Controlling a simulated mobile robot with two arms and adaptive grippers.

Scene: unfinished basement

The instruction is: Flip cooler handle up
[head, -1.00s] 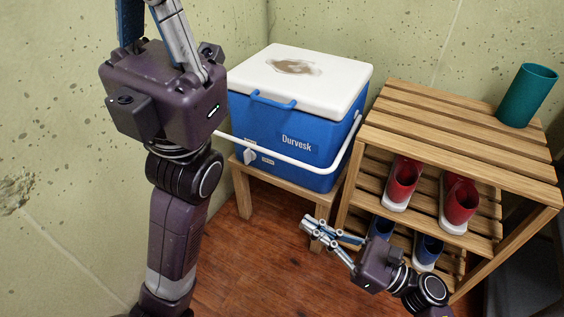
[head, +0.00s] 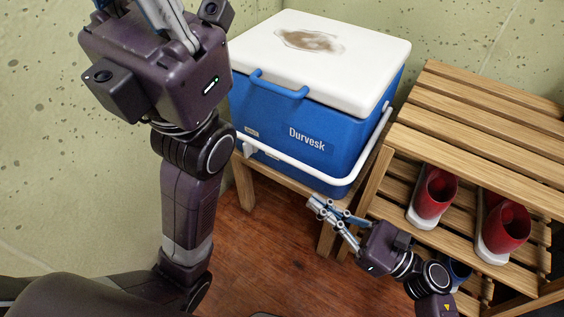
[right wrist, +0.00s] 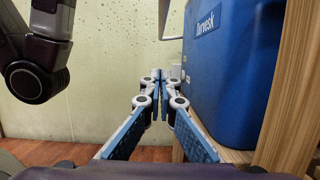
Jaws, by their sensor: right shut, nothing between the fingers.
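The blue cooler (head: 318,141) with a white lid (head: 330,45) stands on a small wooden stool (head: 244,190). Its white carry handle (head: 300,164) is swung down and runs low across the cooler's front. My right gripper (head: 314,203) is shut and empty, just below and in front of the handle's right part. In the right wrist view my right gripper (right wrist: 157,76) points past the cooler's blue side (right wrist: 232,75), with a piece of the white handle (right wrist: 163,18) ahead. My left gripper is raised at the upper left of the head view; its fingertips are cut off by the top edge.
A slatted wooden shoe rack (head: 470,120) stands close to the right of the cooler. It holds red shoes (head: 434,195). Concrete walls are behind and to the left. The wooden floor (head: 260,250) in front is clear.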

